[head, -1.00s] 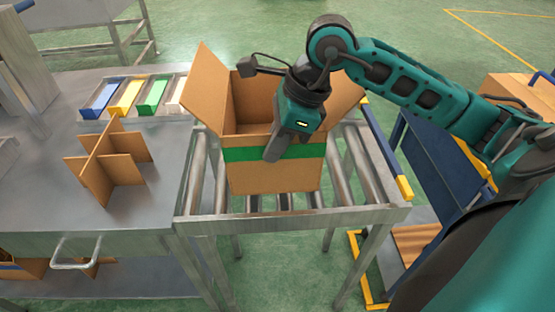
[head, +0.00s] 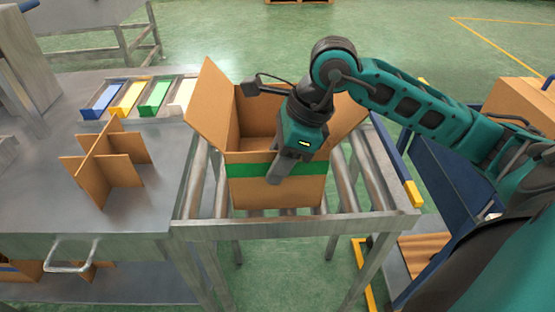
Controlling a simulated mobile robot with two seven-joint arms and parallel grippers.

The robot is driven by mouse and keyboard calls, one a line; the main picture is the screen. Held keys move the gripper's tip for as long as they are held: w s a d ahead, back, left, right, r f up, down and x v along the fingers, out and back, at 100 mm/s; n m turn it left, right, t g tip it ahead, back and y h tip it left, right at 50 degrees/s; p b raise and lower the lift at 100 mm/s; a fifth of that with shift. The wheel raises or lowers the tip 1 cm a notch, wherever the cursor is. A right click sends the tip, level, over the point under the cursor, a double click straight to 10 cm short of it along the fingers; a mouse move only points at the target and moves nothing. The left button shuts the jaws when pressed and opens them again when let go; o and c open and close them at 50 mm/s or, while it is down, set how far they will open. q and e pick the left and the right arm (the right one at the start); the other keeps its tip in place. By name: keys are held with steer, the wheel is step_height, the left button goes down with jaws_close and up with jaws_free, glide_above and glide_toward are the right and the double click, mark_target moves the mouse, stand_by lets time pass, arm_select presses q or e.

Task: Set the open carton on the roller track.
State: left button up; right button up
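The open carton (head: 245,190) is brown with a green band and raised flaps. It is upright over the roller track (head: 349,190), inside its rails. Its base is at or just above the rollers; I cannot tell whether it touches them. My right gripper (head: 281,167) reaches over the carton's front wall from above. One finger lies against the outside of the wall across the green band; the other is hidden behind the wall. It appears shut on that wall. My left gripper is not in view.
A steel table (head: 40,200) adjoins the track on the left, with a cardboard divider (head: 104,165) and blue, yellow, green and white bins (head: 153,98) on it. A blue cart (head: 437,185) with a closed box (head: 522,100) stands at the right. Bare rollers show beside the carton.

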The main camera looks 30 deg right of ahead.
steer(key=p+v, duration=0.1)
steer(key=v, duration=1)
steer(key=shift+a+r, duration=0.1)
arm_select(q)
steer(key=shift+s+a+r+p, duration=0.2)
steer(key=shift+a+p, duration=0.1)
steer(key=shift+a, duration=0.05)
arm_select(e)
steer(key=shift+s+r, duration=0.15)
steer(key=shift+r, duration=0.4)
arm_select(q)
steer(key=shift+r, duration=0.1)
